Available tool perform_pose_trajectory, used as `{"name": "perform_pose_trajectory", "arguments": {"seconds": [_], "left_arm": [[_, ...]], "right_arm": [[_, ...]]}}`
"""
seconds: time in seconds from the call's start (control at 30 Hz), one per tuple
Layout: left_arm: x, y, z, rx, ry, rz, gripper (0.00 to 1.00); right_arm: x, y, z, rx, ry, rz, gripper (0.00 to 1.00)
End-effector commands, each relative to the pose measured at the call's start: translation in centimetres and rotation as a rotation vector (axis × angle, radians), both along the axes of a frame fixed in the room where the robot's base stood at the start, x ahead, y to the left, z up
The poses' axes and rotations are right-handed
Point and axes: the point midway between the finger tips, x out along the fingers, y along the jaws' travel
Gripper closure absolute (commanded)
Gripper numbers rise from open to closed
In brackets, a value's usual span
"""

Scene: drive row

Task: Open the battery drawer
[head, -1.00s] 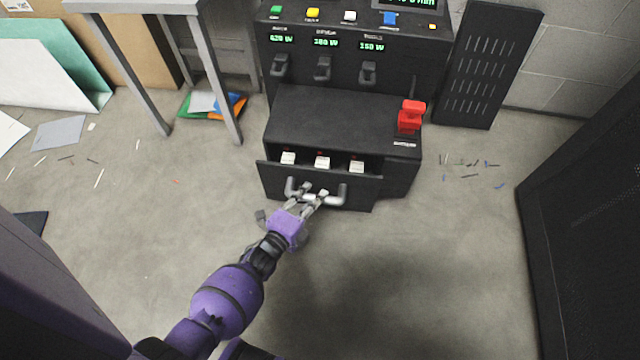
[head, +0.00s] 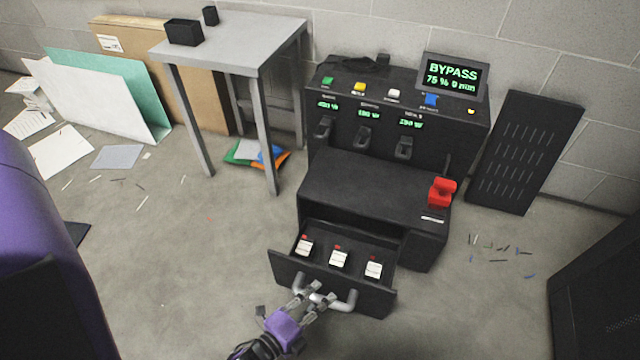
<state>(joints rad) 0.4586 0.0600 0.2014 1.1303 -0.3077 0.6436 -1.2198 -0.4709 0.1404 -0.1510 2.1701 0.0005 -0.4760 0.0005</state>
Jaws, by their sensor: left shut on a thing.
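The battery drawer (head: 290,265) is pulled well out of the lower front of the black power unit (head: 350,187). Three white-topped blocks (head: 338,259) with small red marks sit in a row inside it. A grey bar handle (head: 345,303) is on the drawer's front. My left gripper (head: 312,293) is shut on the handle near its middle, its arm coming up from the bottom edge. My right gripper is not in view.
A red switch (head: 441,192) stands on the unit's right side, below a screen (head: 452,76) reading BYPASS. A grey table (head: 240,42) stands at the left, a slotted black panel (head: 522,150) leans at the right. A dark cabinet (head: 600,300) is at lower right.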

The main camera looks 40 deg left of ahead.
Motion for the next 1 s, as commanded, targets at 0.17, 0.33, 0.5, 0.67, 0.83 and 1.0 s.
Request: {"name": "perform_pose_trajectory", "arguments": {"seconds": [0.17,0.33,0.5,0.67,0.83,1.0], "left_arm": [[0.0,0.1,0.0,0.007,0.000,-0.001,1.00],[0.0,0.1,0.0,0.006,0.000,-0.001,0.65],[0.0,0.1,0.0,0.003,0.001,-0.001,0.62],[-0.1,0.1,0.0,0.002,0.001,0.001,0.62],[-1.7,0.3,0.2,0.002,0.003,0.002,0.62],[-5.1,0.7,0.9,0.003,0.004,0.002,0.62]], "right_arm": [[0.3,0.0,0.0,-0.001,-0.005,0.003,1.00],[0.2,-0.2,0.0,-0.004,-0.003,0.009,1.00],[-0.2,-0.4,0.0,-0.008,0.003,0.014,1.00],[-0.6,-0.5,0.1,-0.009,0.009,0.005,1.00],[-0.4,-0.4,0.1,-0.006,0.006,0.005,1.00],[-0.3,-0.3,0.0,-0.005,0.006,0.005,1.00]]}}
